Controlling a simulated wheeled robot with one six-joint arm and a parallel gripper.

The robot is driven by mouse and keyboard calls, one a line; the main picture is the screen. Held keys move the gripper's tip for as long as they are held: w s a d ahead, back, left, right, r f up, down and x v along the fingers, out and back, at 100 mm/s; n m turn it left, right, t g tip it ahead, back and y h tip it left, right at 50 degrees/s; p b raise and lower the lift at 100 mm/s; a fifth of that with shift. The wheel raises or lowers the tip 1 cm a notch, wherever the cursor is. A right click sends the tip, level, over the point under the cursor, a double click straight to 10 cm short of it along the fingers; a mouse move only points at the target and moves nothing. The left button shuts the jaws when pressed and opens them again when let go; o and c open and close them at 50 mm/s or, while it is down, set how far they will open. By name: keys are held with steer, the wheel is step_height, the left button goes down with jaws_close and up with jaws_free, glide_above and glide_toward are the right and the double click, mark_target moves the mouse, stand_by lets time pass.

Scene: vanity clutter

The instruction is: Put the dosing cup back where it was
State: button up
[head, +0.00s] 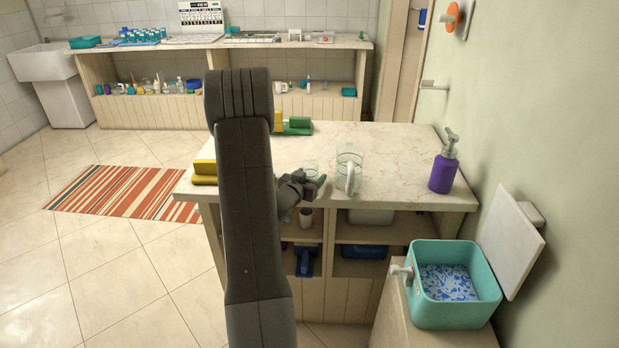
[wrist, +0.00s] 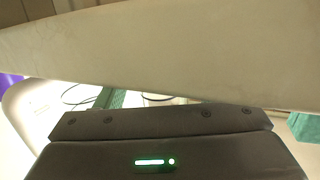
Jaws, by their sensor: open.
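A small clear cup (head: 310,168), which may be the dosing cup, stands on the marble-topped counter (head: 400,150), just behind my gripper (head: 312,186). My gripper is at the counter's front edge, open, with teal-looking fingertips. I cannot tell whether it touches the cup. In the wrist view a pale, broad edge crosses the picture above the dark gripper body (wrist: 160,145). No cup can be made out clearly there.
A clear jug (head: 349,168) with a white handle stands right of my gripper. A purple pump bottle (head: 444,165) is farther right. Yellow (head: 204,172) and green (head: 298,125) objects lie at the left and back. An open teal bin (head: 455,285) stands lower right.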

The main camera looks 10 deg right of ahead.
steer(key=shift+r, duration=0.25)
steer(key=v, duration=1.2)
